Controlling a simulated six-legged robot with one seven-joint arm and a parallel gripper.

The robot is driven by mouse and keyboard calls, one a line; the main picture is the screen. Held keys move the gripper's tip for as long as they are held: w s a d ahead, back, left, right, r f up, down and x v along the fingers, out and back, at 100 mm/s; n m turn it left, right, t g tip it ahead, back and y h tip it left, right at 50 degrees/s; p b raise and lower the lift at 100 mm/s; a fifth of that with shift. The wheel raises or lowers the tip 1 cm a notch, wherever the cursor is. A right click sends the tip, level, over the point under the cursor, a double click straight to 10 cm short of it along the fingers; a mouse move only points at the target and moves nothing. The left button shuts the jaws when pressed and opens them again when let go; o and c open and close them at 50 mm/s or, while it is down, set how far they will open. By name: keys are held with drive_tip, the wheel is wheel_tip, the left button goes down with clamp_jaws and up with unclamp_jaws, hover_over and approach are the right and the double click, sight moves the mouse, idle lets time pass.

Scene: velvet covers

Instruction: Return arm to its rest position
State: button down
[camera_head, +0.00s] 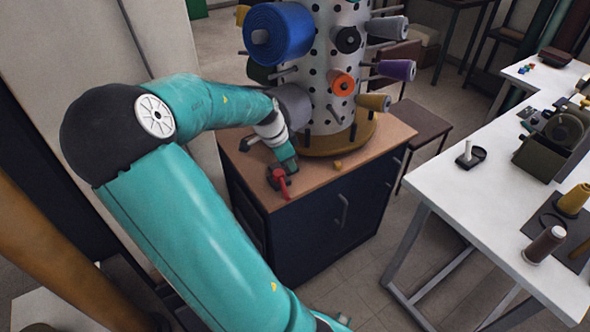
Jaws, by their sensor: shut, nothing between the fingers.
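My teal arm stretches from the bottom of the view up to a black elbow and then right, over the dark cabinet. My gripper (287,166) is at the end of it, low over the cabinet's wooden top (386,137). It is shut and holds nothing. A small red object (280,180) is just below and in front of the gripper at the top's front edge; I cannot tell whether they touch.
A white perforated spool tower (330,108) with several thread spools stands on the cabinet (320,235), right behind my gripper. A pale wall panel (110,45) is behind my elbow. A white table (485,220) with a machine (555,140) is at the right. Floor shows between.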

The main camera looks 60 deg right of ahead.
idle(0.7)
drive_tip(key=w+a+r+n+t+y, duration=0.1)
drive_tip(key=w+a+r+n, duration=0.2)
drive_tip(key=a, duration=0.4)
drive_tip(key=w+a+n+t+y, duration=0.2)
drive_tip(key=a+n, duration=0.3)
drive_tip(key=a, duration=0.3)
drive_tip(key=w+a+r+n+t+y, duration=0.1)
drive_tip(key=w+a+r+n, duration=0.2)
drive_tip(key=a, duration=0.4)
drive_tip(key=s+a+r+n+t, duration=0.2)
drive_tip(key=s+a+r+n, duration=0.1)
drive_tip(key=a+r+n, duration=0.2)
drive_tip(key=s+a+r+n+t, duration=0.2)
drive_tip(key=s+a+r+n, duration=0.2)
drive_tip(key=a+n, duration=0.5)
drive_tip(key=a+r, duration=0.1)
drive_tip(key=a, duration=0.4)
drive_tip(key=shift+s+n+h, duration=0.15)
drive_tip(key=shift+n+h, duration=0.25)
drive_tip(key=shift+d, duration=0.15)
